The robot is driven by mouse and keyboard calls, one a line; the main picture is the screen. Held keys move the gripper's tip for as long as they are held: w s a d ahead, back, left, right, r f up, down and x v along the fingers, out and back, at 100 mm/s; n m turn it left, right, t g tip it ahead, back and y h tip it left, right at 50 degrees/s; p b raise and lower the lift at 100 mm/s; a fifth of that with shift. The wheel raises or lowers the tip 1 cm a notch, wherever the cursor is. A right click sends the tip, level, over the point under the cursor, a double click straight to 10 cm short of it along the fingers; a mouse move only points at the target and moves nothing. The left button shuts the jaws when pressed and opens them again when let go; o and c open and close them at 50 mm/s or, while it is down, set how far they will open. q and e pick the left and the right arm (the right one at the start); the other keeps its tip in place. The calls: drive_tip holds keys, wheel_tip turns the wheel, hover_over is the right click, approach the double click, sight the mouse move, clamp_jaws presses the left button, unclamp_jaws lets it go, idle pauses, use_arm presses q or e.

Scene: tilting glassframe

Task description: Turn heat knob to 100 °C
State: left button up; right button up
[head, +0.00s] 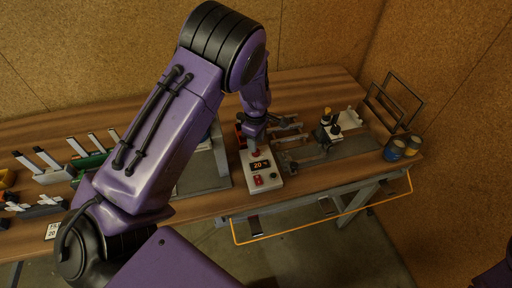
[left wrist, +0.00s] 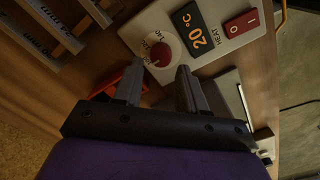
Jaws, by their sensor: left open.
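The heat control box (head: 274,182) is a pale unit on the table under my left arm. Its display (head: 261,165) reads 20, and the left wrist view shows 20 °C on the display (left wrist: 195,28). The red heat knob (left wrist: 162,54) sits on a white dial with printed numbers, beside the display. My left gripper (left wrist: 160,78) is open, its two fingers apart and pointing at the knob, with nothing between them. In the head view the left gripper (head: 253,137) is over the knob end of the box. Whether a finger touches the knob I cannot tell. My right gripper is not in view.
A red switch (left wrist: 241,22) is beside the display. The wooden table (head: 310,87) also carries a dark fixture (head: 328,133), two round tins (head: 395,150) and upright frames (head: 402,92) at the right. An orange rail (head: 320,219) runs below the front edge.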

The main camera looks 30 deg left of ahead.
use_arm(q)
wheel_tip(320, 180, up, 7)
drive_tip(key=b, duration=0.1)
drive_tip(key=shift+s+f, duration=0.1)
drive_tip(key=shift+f, duration=0.05)
idle(0.3)
